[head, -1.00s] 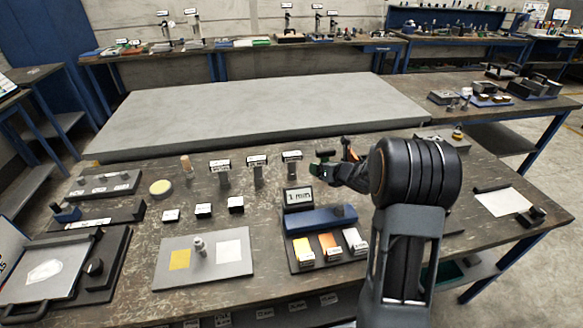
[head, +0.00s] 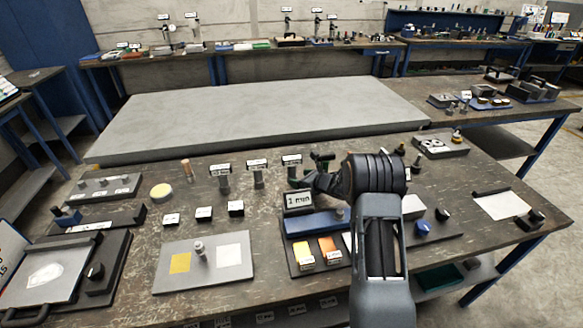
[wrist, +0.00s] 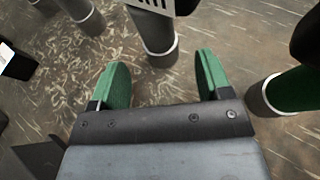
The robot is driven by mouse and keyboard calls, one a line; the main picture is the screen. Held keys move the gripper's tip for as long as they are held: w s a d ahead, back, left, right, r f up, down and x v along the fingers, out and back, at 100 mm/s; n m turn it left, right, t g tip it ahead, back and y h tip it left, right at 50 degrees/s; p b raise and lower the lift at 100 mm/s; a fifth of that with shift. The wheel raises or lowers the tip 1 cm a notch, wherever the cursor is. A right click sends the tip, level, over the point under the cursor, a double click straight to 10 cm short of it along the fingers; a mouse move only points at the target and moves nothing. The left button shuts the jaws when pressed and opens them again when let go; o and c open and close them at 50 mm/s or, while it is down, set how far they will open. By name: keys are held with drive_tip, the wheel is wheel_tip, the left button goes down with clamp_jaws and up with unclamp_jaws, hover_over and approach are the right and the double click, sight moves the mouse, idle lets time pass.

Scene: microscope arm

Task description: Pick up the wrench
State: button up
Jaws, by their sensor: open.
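I cannot make out a wrench in either view; things behind my arm in the head view are hidden. My gripper (head: 321,164) is just right of the row of labelled posts, above the worktable (head: 140,225), partly hidden by my arm. In the wrist view its two green fingers (wrist: 163,80) are apart, with only bare scratched tabletop between them. A dark post with a silver collar (wrist: 160,52) stands just beyond the fingertips. A dark cylinder with a green end (wrist: 290,95) is to the right of the right finger, apart from it.
Labelled posts (head: 258,175) stand left of my gripper. A display block (head: 298,200) and a blue bar (head: 312,222) lie below it. A plate with rings (head: 440,146) and a blue knob (head: 423,228) are to the right. A large grey slab (head: 260,112) lies behind.

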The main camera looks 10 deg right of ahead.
sight(295, 176)
drive_tip(key=p+x, duration=0.1)
drive_tip(key=x, duration=0.4)
drive_tip(key=shift+r, duration=0.15)
drive_tip(key=c, duration=1.2)
drive_tip(key=shift+w+d, duration=0.1)
drive_tip(key=shift+c, duration=0.4)
drive_tip(key=shift+r, duration=0.15)
